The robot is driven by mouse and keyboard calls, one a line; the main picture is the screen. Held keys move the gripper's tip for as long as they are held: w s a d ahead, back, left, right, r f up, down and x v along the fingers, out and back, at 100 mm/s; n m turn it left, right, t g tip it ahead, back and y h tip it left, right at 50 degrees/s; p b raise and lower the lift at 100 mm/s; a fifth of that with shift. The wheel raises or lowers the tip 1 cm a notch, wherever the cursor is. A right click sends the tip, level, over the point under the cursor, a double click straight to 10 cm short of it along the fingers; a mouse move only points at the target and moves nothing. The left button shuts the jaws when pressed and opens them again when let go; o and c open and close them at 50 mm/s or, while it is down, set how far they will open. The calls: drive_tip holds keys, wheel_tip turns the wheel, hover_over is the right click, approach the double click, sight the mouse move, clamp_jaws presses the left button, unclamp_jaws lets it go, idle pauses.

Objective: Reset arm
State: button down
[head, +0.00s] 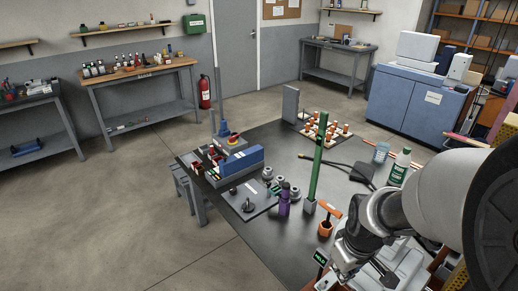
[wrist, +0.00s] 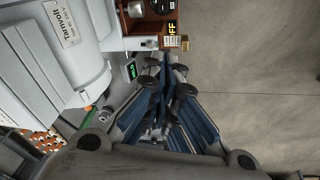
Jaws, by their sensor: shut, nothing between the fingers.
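My gripper (head: 328,281) is at the lower right of the head view, low beside the dark table's front right corner, partly hidden by the arm and cut by the frame edge. In the wrist view my gripper (wrist: 165,72) shows as blue-grey fingers with black round joints, drawn together and empty. The arm is bent down, not straight. A pale grey machine labelled Tarnvolt (wrist: 75,45) is to the left of the fingers, with a small green-lit display (wrist: 130,71) close to the fingertips. I cannot tell whether they touch.
Bare floor (wrist: 265,85) lies right of my gripper.

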drive_tip(key=s+a+r+m+t, duration=0.1)
drive_tip(key=s+a+r+m, duration=0.1)
drive_tip(key=s+r, duration=0.5)
drive_tip(key=s+a+r+m+t, duration=0.1)
drive_tip(key=s+a+r+m, duration=0.1)
drive_tip(key=s+r, duration=0.5)
drive_tip(key=shift+s+a+r+t, duration=0.15)
drive_tip(key=shift+a+r+t, duration=0.25)
drive_tip(key=shift+a, duration=0.5)
drive_tip(key=shift+d+r, duration=0.1)
drive_tip(key=shift+r, duration=0.05)
